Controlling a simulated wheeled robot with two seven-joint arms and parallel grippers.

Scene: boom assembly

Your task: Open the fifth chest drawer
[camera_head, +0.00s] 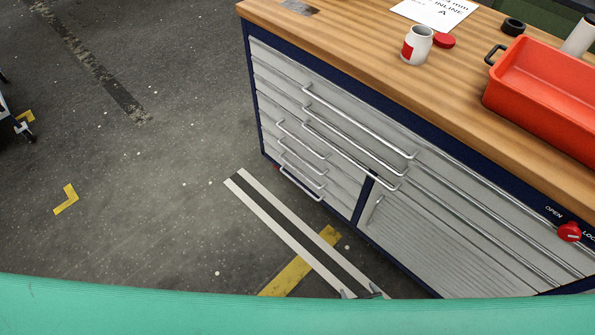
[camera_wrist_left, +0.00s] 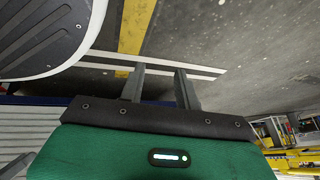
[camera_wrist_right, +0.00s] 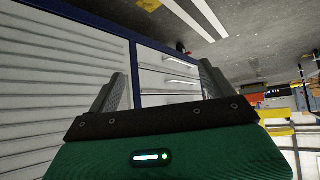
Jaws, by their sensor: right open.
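The chest (camera_head: 257,100) is a grey cabinet with a dark blue frame and a wooden top. Two wide drawers run above a stack of narrow drawers at its left end; all look shut. The lowest narrow drawer, apparently the fifth, has a bar handle (camera_head: 302,184); it also shows in the right wrist view (camera_wrist_right: 182,60). My right gripper (camera_head: 361,292) shows only its fingertips at the bottom of the head view. In its wrist view it is open and empty, facing the narrow drawers, apart from them. My left gripper (camera_wrist_left: 160,71) is open and empty over the floor.
A red-knobbed lock (camera_head: 569,232) sits on the chest's right side. A red bin (camera_head: 545,105), a white jar (camera_head: 416,47) and a red lid (camera_head: 445,41) stand on top. The floor (camera_head: 150,200) left of the chest is clear.

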